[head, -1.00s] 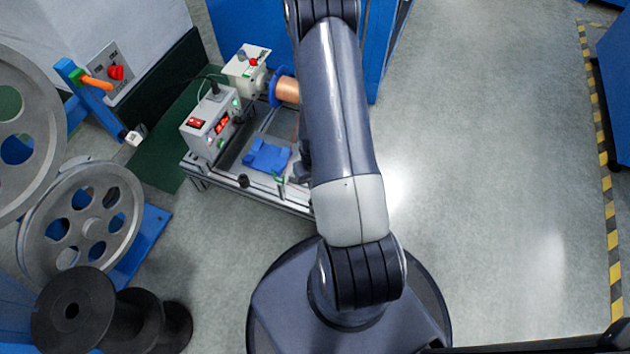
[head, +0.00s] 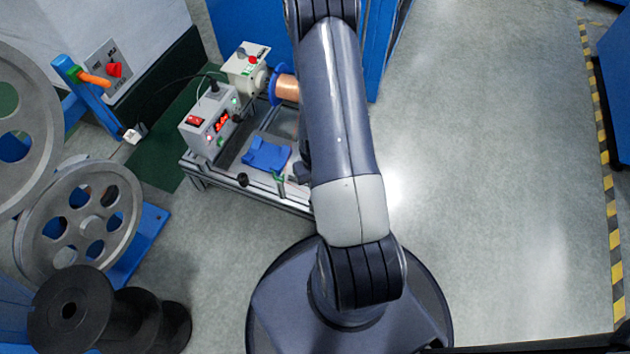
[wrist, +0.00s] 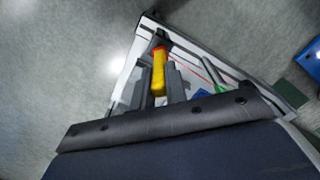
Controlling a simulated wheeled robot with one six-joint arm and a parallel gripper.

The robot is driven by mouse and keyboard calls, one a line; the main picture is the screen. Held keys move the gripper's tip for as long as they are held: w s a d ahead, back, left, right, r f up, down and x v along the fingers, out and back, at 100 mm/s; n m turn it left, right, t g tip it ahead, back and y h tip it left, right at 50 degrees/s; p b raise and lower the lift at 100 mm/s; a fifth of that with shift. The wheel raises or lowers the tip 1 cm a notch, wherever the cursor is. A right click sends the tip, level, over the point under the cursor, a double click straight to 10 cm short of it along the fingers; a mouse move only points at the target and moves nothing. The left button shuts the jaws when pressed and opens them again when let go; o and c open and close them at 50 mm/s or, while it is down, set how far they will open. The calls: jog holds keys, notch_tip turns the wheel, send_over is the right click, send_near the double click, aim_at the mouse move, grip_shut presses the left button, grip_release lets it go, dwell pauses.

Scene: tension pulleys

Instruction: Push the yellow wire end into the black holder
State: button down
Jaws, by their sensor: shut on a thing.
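In the wrist view the yellow wire end (wrist: 158,78), with an orange-red tip, sits between the two grey fingers of my gripper (wrist: 159,86). The fingers are shut on it. Its tip points toward the dark corner of the bench frame, where a small black part (wrist: 160,39), probably the black holder, lies just beyond it. The tip looks close to this part; I cannot tell whether they touch or whether the tip is inside. In the head view my arm hides the wire end, the holder and most of my gripper.
The bench frame (head: 262,196) carries a grey control box (head: 211,121), a copper spool (head: 285,87) and a blue block (head: 266,153). A green-handled part (wrist: 218,86) lies right of my fingers. Large grey pulleys (head: 80,220) stand at left. Floor at right is clear.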

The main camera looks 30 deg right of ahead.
jog(key=shift+f+b, duration=0.55)
dwell(0.4)
jog(key=c, duration=1.3)
grip_release()
jog(key=shift+c, duration=0.2)
jog(key=o, duration=0.3)
jog(key=shift+o, duration=0.2)
jog(key=shift+r, duration=0.2)
jog(key=shift+r+p, duration=2.45)
jog(key=shift+r, duration=0.9)
